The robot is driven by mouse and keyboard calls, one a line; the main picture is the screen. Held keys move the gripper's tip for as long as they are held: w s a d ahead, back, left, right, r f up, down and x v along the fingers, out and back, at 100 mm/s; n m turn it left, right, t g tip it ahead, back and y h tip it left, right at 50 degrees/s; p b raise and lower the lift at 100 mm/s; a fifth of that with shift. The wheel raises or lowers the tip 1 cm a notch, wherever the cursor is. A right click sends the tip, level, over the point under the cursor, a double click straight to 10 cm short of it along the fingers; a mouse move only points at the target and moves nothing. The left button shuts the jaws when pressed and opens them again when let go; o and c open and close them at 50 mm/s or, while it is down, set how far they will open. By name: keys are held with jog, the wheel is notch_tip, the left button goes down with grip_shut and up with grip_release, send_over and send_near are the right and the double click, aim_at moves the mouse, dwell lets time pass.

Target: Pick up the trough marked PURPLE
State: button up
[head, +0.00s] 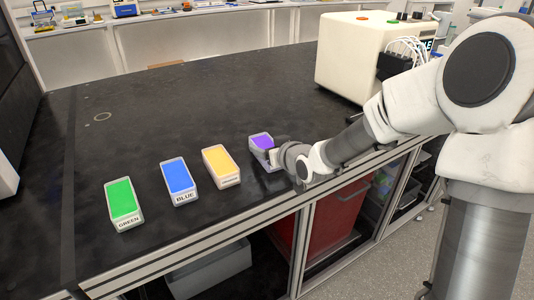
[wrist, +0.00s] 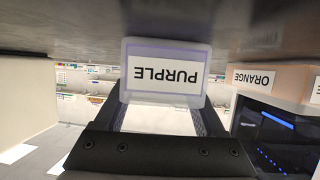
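The PURPLE trough (head: 262,142) stands on the dark bench, at the right end of a row of labelled troughs. It has a whitish body and a purple top. In the wrist view its PURPLE label end (wrist: 166,72) appears upside down, close to the camera. My gripper (head: 272,157) is at the near end of this trough. In the wrist view my dark fingers (wrist: 163,112) are spread apart, one towards each side of the trough. The fingertips are partly hidden, and contact with the sides cannot be made out.
The ORANGE trough (head: 221,165) stands just left of the purple one; its label also shows in the wrist view (wrist: 254,79). The BLUE (head: 179,180) and GREEN (head: 123,202) troughs are farther left. A cream machine (head: 350,55) stands at the back right. The bench behind the row is clear.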

jog(key=c, duration=0.8)
jog(key=shift+c, duration=0.2)
jog(key=shift+r, duration=0.15)
